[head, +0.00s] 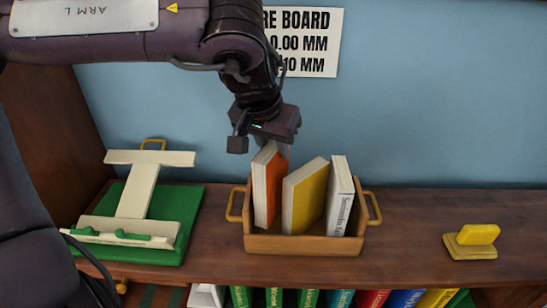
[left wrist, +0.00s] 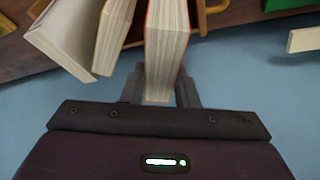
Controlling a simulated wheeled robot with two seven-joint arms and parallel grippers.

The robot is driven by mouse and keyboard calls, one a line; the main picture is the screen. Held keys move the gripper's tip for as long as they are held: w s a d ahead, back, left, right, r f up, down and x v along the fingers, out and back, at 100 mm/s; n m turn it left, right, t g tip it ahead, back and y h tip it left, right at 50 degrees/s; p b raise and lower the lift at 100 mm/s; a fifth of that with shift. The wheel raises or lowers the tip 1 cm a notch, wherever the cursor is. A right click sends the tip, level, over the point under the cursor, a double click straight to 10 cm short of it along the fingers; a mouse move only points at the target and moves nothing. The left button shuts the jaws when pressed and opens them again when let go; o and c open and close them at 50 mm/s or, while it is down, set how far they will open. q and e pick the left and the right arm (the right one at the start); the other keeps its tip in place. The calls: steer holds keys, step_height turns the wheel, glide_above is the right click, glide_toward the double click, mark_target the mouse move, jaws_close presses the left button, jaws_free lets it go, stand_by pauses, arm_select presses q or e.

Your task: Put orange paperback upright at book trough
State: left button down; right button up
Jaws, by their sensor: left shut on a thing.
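The orange paperback (head: 272,188) stands nearly upright in the left part of the wooden book trough (head: 303,245), leaning slightly. My left gripper (head: 275,148) is above it, pointing down, and is shut on its top end. In the left wrist view the paperback's page edges (left wrist: 166,48) show between the two fingers (left wrist: 160,90). The paperback's lower end is hidden behind the trough's front wall. A yellow book (head: 306,198) leans in the middle of the trough, and a white book (head: 341,195) stands at its right. My right gripper is not in view.
A green board with a cream stand (head: 135,205) is left of the trough. A small yellow block on a base (head: 472,240) sits at the right. The shelf top between trough and block is clear. A blue wall with a sign (head: 312,42) is behind. Several books fill the shelf below.

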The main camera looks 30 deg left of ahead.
mark_target(272, 182)
arm_select(q)
steer(key=shift+f, duration=0.25)
steer(key=shift+s+d+f, duration=0.1)
steer(key=shift+s+f, duration=0.1)
steer(key=shift+f, duration=0.1)
step_height(272, 182, down, 3)
steer(key=shift+f+p, duration=0.15)
steer(key=shift+p, duration=0.7)
steer(key=shift+f, duration=0.2)
steer(key=c, duration=1.4)
jaws_free()
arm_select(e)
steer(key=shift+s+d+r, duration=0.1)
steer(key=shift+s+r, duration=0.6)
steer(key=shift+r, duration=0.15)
